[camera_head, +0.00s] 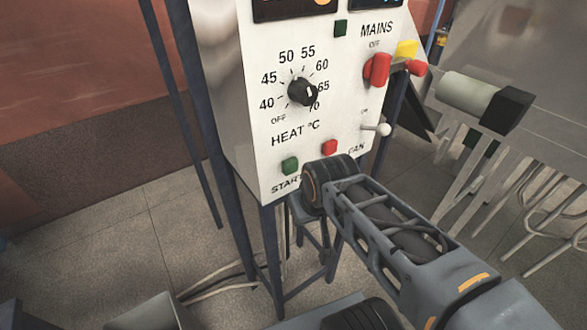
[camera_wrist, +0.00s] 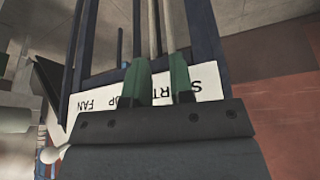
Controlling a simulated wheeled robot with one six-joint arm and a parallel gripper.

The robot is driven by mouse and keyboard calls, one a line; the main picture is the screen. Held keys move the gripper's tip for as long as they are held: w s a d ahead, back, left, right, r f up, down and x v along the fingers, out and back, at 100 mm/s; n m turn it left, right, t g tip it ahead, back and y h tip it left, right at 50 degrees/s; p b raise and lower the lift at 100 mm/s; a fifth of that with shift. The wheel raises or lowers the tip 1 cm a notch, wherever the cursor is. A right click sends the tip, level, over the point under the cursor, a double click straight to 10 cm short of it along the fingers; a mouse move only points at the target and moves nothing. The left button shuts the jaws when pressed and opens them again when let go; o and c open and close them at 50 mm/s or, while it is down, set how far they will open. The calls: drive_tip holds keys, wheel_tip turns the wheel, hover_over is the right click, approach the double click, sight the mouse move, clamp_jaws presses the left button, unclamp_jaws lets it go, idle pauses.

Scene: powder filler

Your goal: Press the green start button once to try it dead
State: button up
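The green start button (camera_head: 290,165) sits at the lower left of the white control panel (camera_head: 262,120), above the START label. It looks unlit. My gripper's fingers are hidden behind my dark wrist in the head view, just right of and below the button. In the wrist view, my gripper (camera_wrist: 159,78) shows two green fingers with a gap between them, and nothing is held. The upside-down START lettering (camera_wrist: 195,90) shows beside and behind the fingers; the button is hidden there. I cannot tell contact, but in the head view the button's face is uncovered.
The red stop button (camera_head: 330,147) is close to the wrist. The fan toggle (camera_head: 380,129), heat knob (camera_head: 302,92) and red mains switch (camera_head: 377,68) stick out nearby. A dark green square (camera_head: 340,27) is above. Stand legs (camera_head: 272,255) and a white rack (camera_head: 550,180) flank my arm.

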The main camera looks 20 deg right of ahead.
clamp_jaws()
idle(1.1)
